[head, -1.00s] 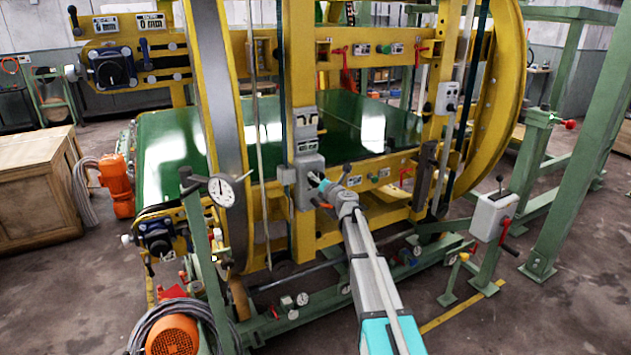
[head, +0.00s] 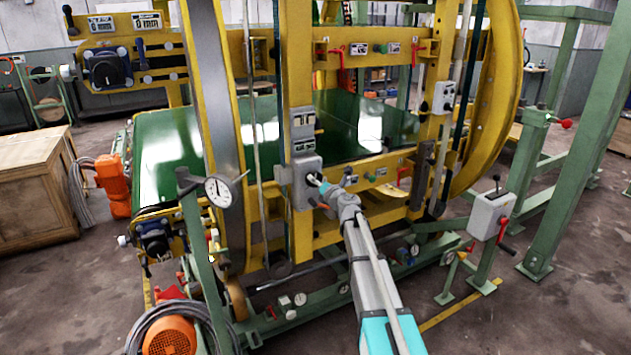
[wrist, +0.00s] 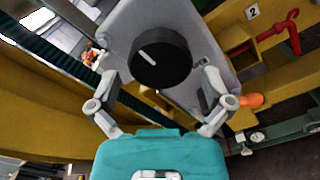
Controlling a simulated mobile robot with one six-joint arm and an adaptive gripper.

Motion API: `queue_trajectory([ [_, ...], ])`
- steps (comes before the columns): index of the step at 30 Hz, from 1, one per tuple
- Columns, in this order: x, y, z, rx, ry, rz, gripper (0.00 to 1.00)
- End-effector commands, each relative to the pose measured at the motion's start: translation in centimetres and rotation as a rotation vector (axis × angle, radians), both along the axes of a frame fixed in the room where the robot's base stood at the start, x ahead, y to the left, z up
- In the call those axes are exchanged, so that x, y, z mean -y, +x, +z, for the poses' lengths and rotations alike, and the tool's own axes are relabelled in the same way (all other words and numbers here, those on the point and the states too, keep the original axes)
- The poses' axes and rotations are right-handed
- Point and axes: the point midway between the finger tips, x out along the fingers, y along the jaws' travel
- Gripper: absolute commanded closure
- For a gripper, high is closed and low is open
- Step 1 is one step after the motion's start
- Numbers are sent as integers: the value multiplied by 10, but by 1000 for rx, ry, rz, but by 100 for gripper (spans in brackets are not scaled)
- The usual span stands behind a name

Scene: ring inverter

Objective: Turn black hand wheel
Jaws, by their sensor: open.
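A round black hand wheel (wrist: 160,62) with a white mark line sits on a grey box (wrist: 192,30) in the wrist view. My gripper (wrist: 160,82) is open, with one finger on each side of the wheel's lower part. The fingers look spread wider than the wheel, and I cannot tell whether they touch it. In the head view my gripper (head: 320,190) is at the front of the grey box (head: 302,192) on the yellow post. There the wheel (head: 312,180) is small and partly covered by my gripper.
A red handle (wrist: 293,38) and an orange knob (wrist: 250,100) stand to the right in the wrist view. A dial gauge (head: 219,191) stands left of my arm. The yellow ring frame (head: 490,115) and green table (head: 170,150) surround the work spot.

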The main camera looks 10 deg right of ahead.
Motion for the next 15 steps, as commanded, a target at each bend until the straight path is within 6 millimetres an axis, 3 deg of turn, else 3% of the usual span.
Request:
queue_trajectory([
  [15, 24, -79, 0, -1, 0, 1, 0],
])
